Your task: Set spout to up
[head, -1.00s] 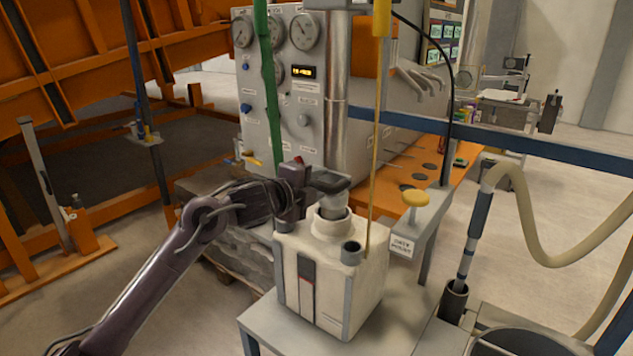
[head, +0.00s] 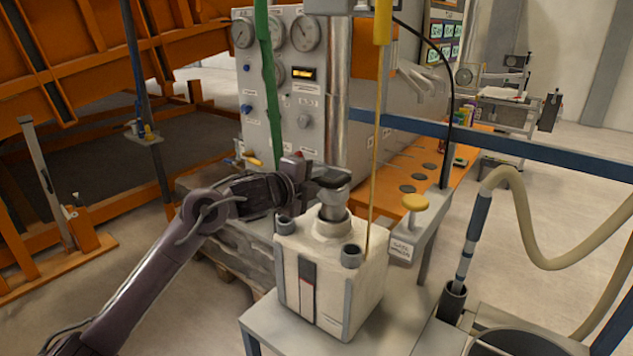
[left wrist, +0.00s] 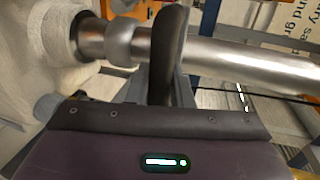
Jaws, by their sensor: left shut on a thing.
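In the left wrist view, the shiny stem and collar of the spout (left wrist: 92,42) run sideways out of the cream container (left wrist: 45,45) to the dark finger of my left gripper (left wrist: 168,60). My right gripper is not in view.
The container stands on a grey table (head: 395,320). A thin yellow rod (head: 375,140) rises beside it, and a yellow knob (head: 415,202) is at its right. A gauge panel (head: 300,90) stands behind. A beige hose (head: 530,235) is at the right.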

